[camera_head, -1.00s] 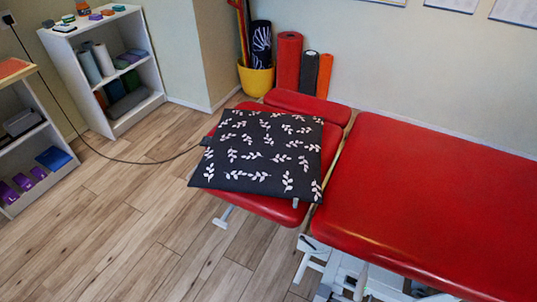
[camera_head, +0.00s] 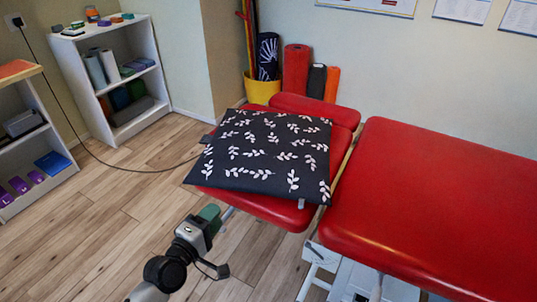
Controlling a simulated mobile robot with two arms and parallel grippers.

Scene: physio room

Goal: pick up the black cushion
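The black cushion (camera_head: 262,152), with a white leaf pattern, lies flat on the red head section (camera_head: 270,209) of the treatment table. Its near edge reaches over the front left of that section. A small dark tab shows at its left edge. My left gripper (camera_head: 209,215) is in front of the cushion, below its near left edge in the picture, and looks apart from it. Its green fingertip end points toward the table. I cannot tell whether its fingers are apart. My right gripper is out of view.
The long red section (camera_head: 430,205) of the treatment table fills the right. A yellow bucket (camera_head: 262,91) and rolled mats (camera_head: 296,70) stand behind by the wall. White shelves (camera_head: 124,55) are at the left, with a black cable (camera_head: 110,164) running toward the table.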

